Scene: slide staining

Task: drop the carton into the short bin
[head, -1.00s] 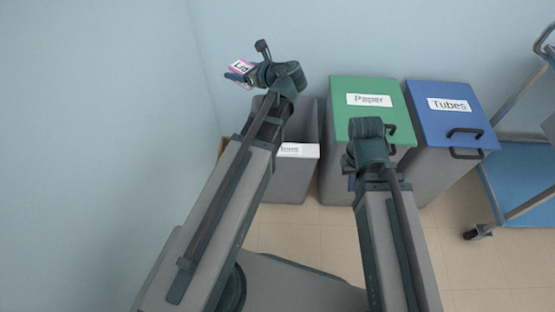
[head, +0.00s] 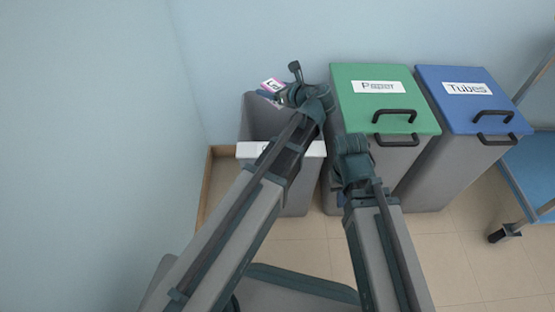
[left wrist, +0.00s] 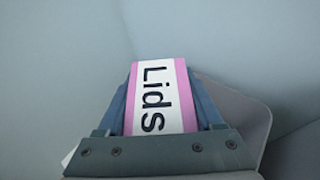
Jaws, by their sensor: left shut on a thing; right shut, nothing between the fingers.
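The carton is a small white and pink box marked "Lids" (head: 273,86). My left gripper (head: 280,92) is shut on it and holds it over the back part of the open grey bin in the head view. The left wrist view shows the carton (left wrist: 157,98) between the two fingers. The short bin (head: 262,125) is grey and lidless, with a white label on its front that my left arm partly covers. My right gripper (head: 350,150) is shut and empty, in front of the green-lidded bin; its fingertips are hard to see.
A bin with a green lid marked "Paper" (head: 385,100) stands right of the open bin. A bin with a blue lid marked "Tubes" (head: 470,105) stands beyond it. A blue cart (head: 530,170) is at the far right. Walls close off the left and back.

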